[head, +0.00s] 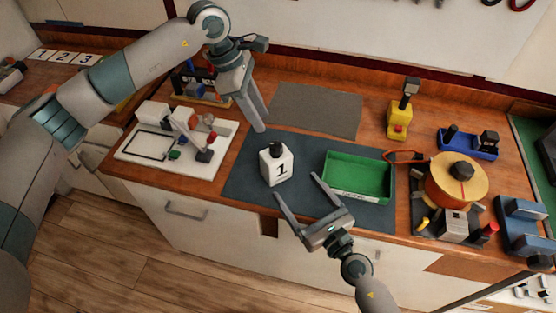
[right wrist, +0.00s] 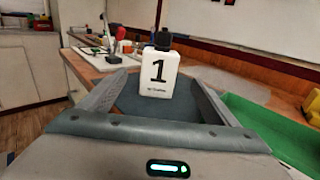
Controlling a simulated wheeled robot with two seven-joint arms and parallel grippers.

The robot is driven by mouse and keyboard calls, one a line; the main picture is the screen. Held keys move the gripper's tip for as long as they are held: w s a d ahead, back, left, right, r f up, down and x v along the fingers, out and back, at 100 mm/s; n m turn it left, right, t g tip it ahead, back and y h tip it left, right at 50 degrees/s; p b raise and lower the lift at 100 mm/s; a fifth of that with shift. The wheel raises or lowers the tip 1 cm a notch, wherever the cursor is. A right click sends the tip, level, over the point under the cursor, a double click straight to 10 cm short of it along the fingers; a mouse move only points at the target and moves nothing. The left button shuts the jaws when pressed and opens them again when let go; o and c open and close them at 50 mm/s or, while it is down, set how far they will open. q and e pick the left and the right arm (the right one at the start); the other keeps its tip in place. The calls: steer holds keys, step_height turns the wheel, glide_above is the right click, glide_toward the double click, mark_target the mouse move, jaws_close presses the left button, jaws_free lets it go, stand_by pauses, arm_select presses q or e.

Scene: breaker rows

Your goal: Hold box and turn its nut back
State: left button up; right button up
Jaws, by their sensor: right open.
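The white box (head: 268,170) marked 1 stands upright on the dark mat (head: 240,180), with its black nut (head: 276,149) on top. In the right wrist view the box (right wrist: 157,85) stands ahead between my finger lines, and the nut (right wrist: 162,40) shows above it. My right gripper (head: 295,186) is open and empty, on the near side of the box and apart from it. My left gripper (head: 262,129) hangs fingers down behind and left of the box, above the mat's back edge and clear of the nut. Its fingers look close together, but their gap is unclear.
A green tray (head: 343,194) sits right of the box. A white board with parts (head: 135,158) lies left. A grey mat (head: 318,109) lies behind, clear. An orange reel (head: 446,190), a yellow block (head: 398,130) and a blue holder (head: 455,147) crowd the right side.

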steer(key=x, duration=1.6)
steer(key=shift+w+a, duration=0.1)
steer(key=c, duration=1.4)
arm_select(q)
steer(key=o, duration=0.4)
arm_select(e)
steer(key=shift+c, duration=0.5)
arm_select(q)
step_height(320, 180, up, 3)
steer(key=m+y, duration=0.4)
steer(key=m, duration=0.4)
glide_above(276, 144)
steer(key=shift+r, duration=0.1)
steer(key=shift+f, duration=0.2)
step_height(276, 144, down, 12)
steer(key=shift+r, duration=0.15)
